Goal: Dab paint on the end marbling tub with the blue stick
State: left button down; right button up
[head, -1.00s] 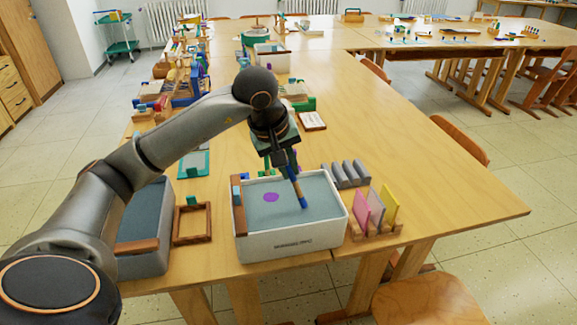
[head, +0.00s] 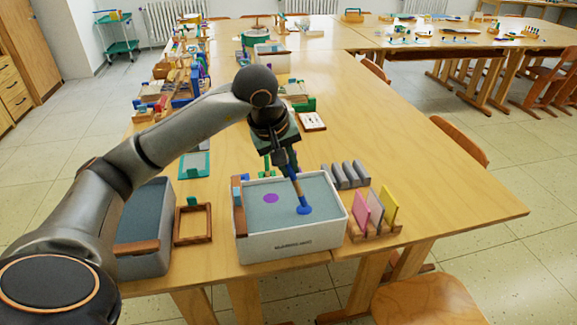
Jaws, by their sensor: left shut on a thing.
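The white marbling tub (head: 292,243) stands near the table's front edge, with grey-blue liquid inside. A purple spot (head: 271,198) lies on its surface, left of centre. My left gripper (head: 291,168) is shut on the blue stick (head: 299,190) and holds it tilted over the tub. The stick's lower tip is at the surface, where a blue spot (head: 305,210) spreads around it. The fingertips are small and partly hidden by the arm. My right gripper is not in view.
A grey tub (head: 145,262) and a wooden frame (head: 193,225) stand to the left. Right of the white tub are grey rolls (head: 345,174) and a wooden rack with coloured cards (head: 376,209). The table's right part is clear.

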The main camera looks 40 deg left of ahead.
pick_arm(q)
jog(key=shift+r+p, duration=0.55)
jog(key=shift+r, duration=0.35)
jog(key=shift+r+p, duration=0.55)
jog(key=shift+r, duration=0.15)
jog(key=shift+r+p, duration=0.55)
jog(key=shift+r, duration=0.15)
jog(key=shift+r+p, duration=0.8)
jog(key=shift+r, duration=0.15)
jog(key=shift+r+p, duration=0.55)
jog(key=shift+r, duration=0.1)
jog(key=shift+r+p, duration=0.3)
jog(key=shift+r, duration=0.1)
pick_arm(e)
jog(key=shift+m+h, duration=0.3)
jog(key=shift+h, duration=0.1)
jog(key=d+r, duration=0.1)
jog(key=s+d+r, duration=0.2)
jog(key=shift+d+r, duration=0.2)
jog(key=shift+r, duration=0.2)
pick_arm(q)
jog(key=shift+f, duration=0.1)
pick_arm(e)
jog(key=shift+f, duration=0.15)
